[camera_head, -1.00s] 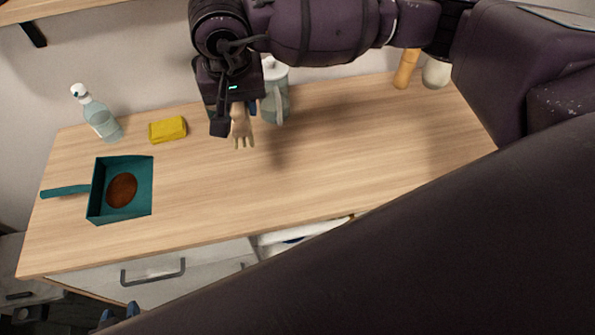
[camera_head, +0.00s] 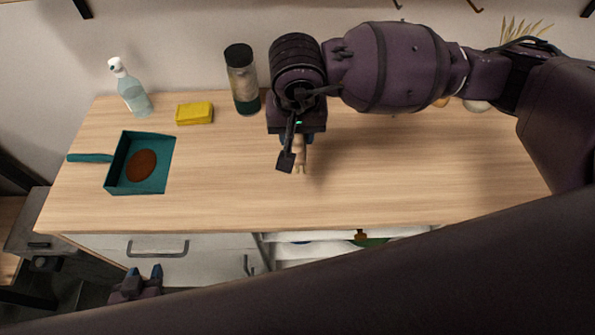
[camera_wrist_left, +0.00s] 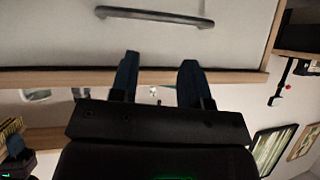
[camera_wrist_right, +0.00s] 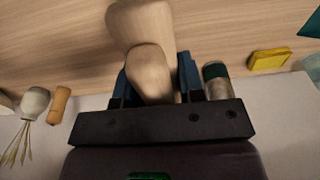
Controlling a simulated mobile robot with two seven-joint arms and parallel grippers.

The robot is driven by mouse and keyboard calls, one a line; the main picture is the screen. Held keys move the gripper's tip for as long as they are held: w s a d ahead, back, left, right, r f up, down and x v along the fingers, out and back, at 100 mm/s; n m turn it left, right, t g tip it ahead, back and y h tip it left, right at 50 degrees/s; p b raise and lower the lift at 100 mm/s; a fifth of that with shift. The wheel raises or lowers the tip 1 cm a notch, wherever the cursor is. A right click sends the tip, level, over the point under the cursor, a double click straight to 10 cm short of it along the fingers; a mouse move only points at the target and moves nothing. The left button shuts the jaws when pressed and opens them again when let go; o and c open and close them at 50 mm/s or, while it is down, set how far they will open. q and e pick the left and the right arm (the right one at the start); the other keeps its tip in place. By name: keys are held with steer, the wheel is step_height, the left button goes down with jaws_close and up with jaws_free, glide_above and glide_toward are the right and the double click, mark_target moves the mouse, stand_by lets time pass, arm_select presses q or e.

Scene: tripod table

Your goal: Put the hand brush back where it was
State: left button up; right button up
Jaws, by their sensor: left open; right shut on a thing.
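My right gripper (camera_head: 292,150) is over the middle of the wooden counter, shut on a pale wooden piece (camera_head: 300,157) that looks like the hand brush. In the right wrist view this pale piece (camera_wrist_right: 145,60) sits between the blue fingers (camera_wrist_right: 155,80).
A teal dustpan (camera_head: 163,182) with a brown patch in it lies on the counter (camera_head: 225,195) at left. A yellow sponge (camera_head: 194,113), a spray bottle (camera_head: 133,92) and a dark-lidded jar (camera_head: 242,80) stand behind. The counter's front middle is clear. An open drawer (camera_head: 340,247) shows below.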

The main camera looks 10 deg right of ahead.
step_height(320, 180, down, 14)
steer(key=shift+r, duration=0.1)
stand_by(0.5)
steer(key=shift+f, duration=0.25)
steer(key=o, duration=0.9)
steer(key=shift+r, duration=0.1)
steer(key=r, duration=0.4)
steer(key=s+r, duration=0.1)
steer(key=r, duration=0.7)
steer(key=shift+s+a+r, duration=0.1)
steer(key=shift+s+a, duration=0.05)
steer(key=shift+s, duration=0.2)
steer(key=shift+s, duration=0.1)
